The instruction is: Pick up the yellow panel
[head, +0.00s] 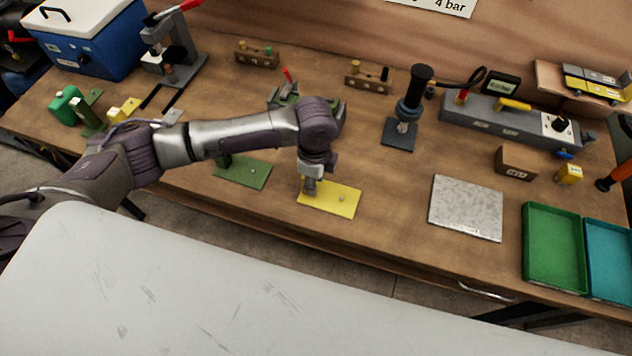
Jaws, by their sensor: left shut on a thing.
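The yellow panel (340,201) is a flat rectangle with a small knob on it, near the front edge of the wooden bench at mid-picture. My left gripper (309,189) comes down from above on the panel's left part and is shut on it. The gripper's fingertips are small and partly hidden by the wrist. I cannot tell whether the panel is clear of the bench top. My right gripper is not in view.
A green panel (243,171) lies left of the yellow one. A grey speckled plate (466,208) lies to the right, with a green tray (553,246) and a teal tray (609,262) beyond it. A black-handled tool (411,100) stands behind. A pale surface (200,290) fills the foreground.

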